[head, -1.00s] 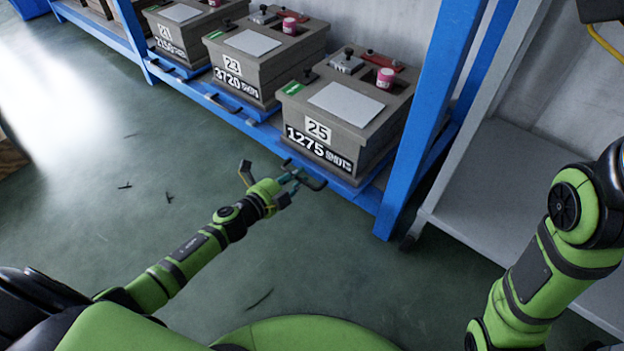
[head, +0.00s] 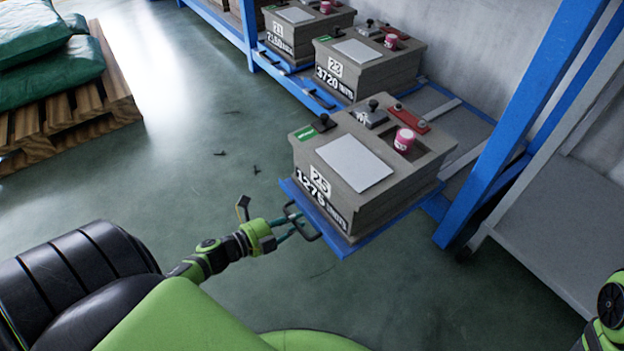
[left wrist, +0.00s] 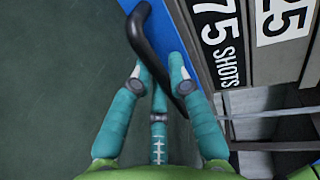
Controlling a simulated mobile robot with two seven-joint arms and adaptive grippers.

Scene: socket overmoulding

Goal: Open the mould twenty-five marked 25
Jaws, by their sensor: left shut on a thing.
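The grey-brown mould marked 25 (head: 400,190) sits upright on a blue sliding tray (head: 322,228), which stands out from the rack toward me in the head view. The mould appears closed, with a grey plate (head: 354,165) and a pink cylinder (head: 404,140) on top. My left gripper (head: 291,228) is shut on the black handle (head: 308,237) at the tray's front edge. The left wrist view shows the fingers (left wrist: 160,82) around the handle (left wrist: 150,50), beside the blue tray edge (left wrist: 190,45). My right gripper is out of view.
Mould 23 (head: 385,72) and mould 21 (head: 320,30) stand farther back on the blue rack. A blue post (head: 525,120) and a grey shelf unit (head: 545,235) are on the right. A wooden pallet (head: 90,105) with green sacks is at left.

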